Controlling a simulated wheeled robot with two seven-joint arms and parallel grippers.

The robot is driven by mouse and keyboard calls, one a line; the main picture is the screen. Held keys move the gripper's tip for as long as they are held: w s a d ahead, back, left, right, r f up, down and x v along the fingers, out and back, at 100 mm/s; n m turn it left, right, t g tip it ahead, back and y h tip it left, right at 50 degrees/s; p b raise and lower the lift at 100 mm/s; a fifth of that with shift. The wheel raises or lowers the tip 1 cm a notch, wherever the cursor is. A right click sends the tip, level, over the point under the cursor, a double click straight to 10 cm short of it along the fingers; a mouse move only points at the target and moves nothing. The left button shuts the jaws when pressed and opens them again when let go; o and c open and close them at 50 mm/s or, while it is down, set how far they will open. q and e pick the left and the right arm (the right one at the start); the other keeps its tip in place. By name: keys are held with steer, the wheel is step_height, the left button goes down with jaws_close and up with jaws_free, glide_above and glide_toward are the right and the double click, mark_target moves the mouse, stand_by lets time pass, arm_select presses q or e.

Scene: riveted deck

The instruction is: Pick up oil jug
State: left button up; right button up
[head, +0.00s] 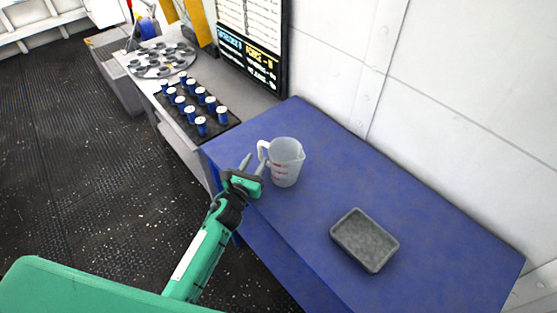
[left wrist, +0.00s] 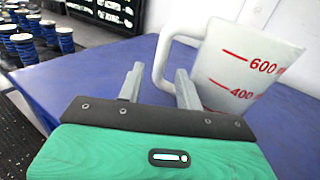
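The oil jug (head: 286,163) is a translucent white measuring jug with red marks and a handle on its left side. It stands upright on the blue table (head: 330,180). My left gripper (head: 254,164) is open beside the handle, at the table's left edge. In the left wrist view, the jug (left wrist: 245,65) is on the right, its handle (left wrist: 165,55) just beyond the fingers (left wrist: 158,85). The handle appears between the two fingertips, with the right finger overlapping the jug's side. I cannot tell whether they touch. My right gripper is not in view.
A grey tray (head: 365,240) lies on the table, nearer than the jug. Several blue cylinders (head: 201,127) stand on a black mat at the adjoining counter, with a round rack (head: 160,59) behind. A dark display board (head: 250,45) and white wall bound the back.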

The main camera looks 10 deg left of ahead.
mark_target(259, 154)
arm_select(q)
steer(key=w, duration=0.2)
steer(key=w+p, duration=0.1)
steer(key=shift+w+d+r, duration=0.3)
steer(key=shift+w+f, duration=0.1)
steer(key=shift+w, duration=0.35)
steer(key=shift+c, duration=0.3)
jaws_close()
